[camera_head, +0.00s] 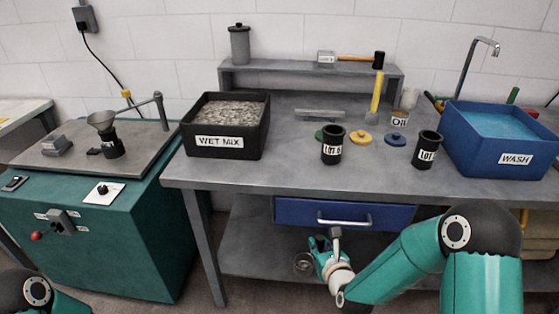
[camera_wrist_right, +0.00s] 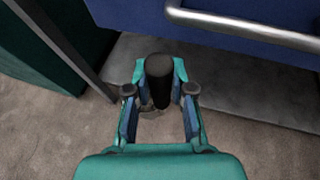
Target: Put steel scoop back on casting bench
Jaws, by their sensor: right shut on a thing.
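My right gripper (camera_head: 320,245) is low in front of the casting bench (camera_head: 270,172), below bench-top height and near the blue drawer. In the right wrist view, its fingers (camera_wrist_right: 160,95) are closed around a dark cylindrical handle (camera_wrist_right: 158,78), seen nearly end-on. This looks like the steel scoop's handle. A round metal piece, likely the scoop's bowl (camera_head: 303,262), shows just left of the gripper in the head view. Most of the scoop is hidden by the fingers. My left gripper is out of view; only part of that arm shows at the lower left.
The bench holds a black WET MIX tub (camera_head: 226,151), a blue WASH tub (camera_head: 490,160), two dark lot cups (camera_head: 331,148) and several coloured lids. The blue drawer (camera_head: 295,212) has a protruding handle. The bench top's front left is clear. A green machine (camera_head: 110,235) stands left.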

